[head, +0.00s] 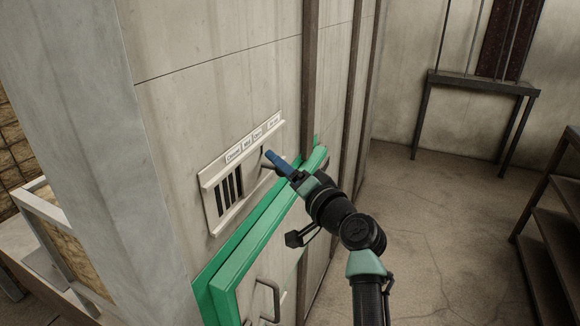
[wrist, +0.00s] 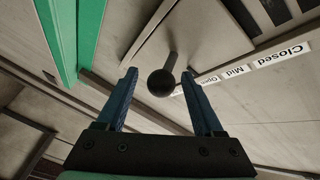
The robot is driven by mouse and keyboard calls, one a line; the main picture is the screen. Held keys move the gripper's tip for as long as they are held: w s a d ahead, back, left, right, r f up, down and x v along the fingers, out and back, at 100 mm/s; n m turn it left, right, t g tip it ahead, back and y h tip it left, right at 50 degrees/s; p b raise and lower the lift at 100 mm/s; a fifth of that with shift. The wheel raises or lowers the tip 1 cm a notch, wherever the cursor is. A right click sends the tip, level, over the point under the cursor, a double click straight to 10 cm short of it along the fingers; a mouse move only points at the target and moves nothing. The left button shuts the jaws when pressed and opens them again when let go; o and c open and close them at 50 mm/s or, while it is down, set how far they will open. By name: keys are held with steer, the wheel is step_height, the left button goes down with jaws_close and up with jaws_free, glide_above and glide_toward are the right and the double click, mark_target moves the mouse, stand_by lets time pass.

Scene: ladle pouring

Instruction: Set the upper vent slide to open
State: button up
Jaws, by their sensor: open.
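The upper vent (head: 212,213) is a pale framed panel on the wall, with dark slots showing at its left part in the head view. A label strip (head: 247,144) reads Closed, Mid, Open above it. In the wrist view the slide plate (wrist: 135,50) carries a dark round knob (wrist: 162,84) on a short stem, close to the Open label (wrist: 188,86). Slots show beside the Closed label (wrist: 281,53). My gripper (head: 271,157) is open at the right part of the vent. In the wrist view the knob appears between my blue fingertips (wrist: 159,74); contact cannot be told.
A green-framed door (head: 262,240) with a handle (head: 270,300) lies just below the vent and my gripper. Dark vertical posts (head: 310,70) stand on the wall to the right. Open floor (head: 440,220) lies further right, with a dark stand (head: 475,85) behind.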

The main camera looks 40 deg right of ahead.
steer(key=shift+s+f, duration=0.15)
steer(key=shift+s, duration=0.5)
steer(key=s+a+b, duration=0.2)
steer(key=s, duration=0.9)
steer(key=shift+s+a, duration=0.2)
